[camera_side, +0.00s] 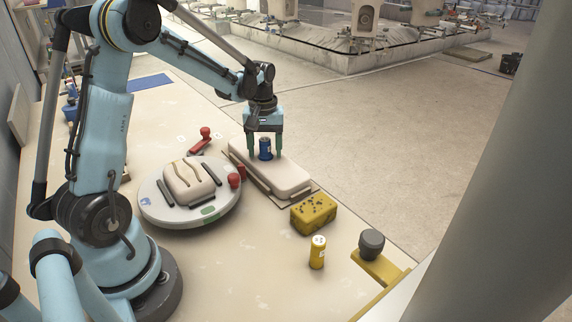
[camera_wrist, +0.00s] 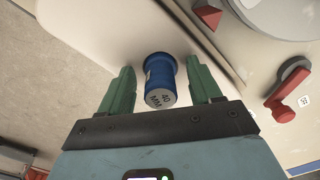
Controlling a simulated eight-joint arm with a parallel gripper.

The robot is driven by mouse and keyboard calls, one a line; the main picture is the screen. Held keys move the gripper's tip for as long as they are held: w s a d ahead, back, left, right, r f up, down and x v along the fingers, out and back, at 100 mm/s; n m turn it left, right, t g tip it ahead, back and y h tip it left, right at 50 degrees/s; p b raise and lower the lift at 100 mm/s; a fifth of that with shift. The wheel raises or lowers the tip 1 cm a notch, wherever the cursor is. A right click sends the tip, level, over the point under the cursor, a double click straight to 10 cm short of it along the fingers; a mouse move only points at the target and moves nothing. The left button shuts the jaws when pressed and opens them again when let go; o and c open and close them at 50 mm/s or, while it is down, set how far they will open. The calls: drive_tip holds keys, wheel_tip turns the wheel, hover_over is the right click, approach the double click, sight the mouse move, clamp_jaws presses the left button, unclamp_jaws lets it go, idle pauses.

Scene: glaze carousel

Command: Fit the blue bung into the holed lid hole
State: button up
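The blue bung (camera_side: 265,149) stands upright on the long cream lid (camera_side: 290,179). In the wrist view the bung (camera_wrist: 160,82) shows a pale end face marked "40 MM". My gripper (camera_side: 265,154) points down over the lid, with one green finger on each side of the bung. In the wrist view my gripper (camera_wrist: 160,65) is open, with a gap between each finger and the bung. The cream lid surface (camera_wrist: 95,20) lies beyond the fingertips. No hole is visible; the bung's foot is hidden, so I cannot tell whether it sits in a hole or on the surface.
Left of the lid is a round grey turntable (camera_side: 160,213) bearing a cream slotted block (camera_side: 190,182). A red handle (camera_side: 205,133) stands behind it. A yellow speckled sponge (camera_side: 313,214), a yellow cylinder (camera_side: 318,252) and a grey knob (camera_side: 371,243) are at the front right.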

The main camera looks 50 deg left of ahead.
sight(265, 140)
drive_tip(key=shift+r, duration=0.15)
wheel_tip(265, 140, up, 12)
drive_tip(key=shift+f, duration=0.25)
drive_tip(key=s+d+f+m+t, duration=0.1)
drive_tip(key=s+d+m+t, duration=0.2)
drive_tip(key=s+d+m, duration=0.2)
drive_tip(key=s+d+f+m+t, duration=0.1)
drive_tip(key=s+d+m+t, duration=0.3)
drive_tip(key=d, duration=0.8)
drive_tip(key=shift+s+d+m, duration=0.15)
drive_tip(key=shift+s+m, duration=0.4)
drive_tip(key=shift+m, duration=0.15)
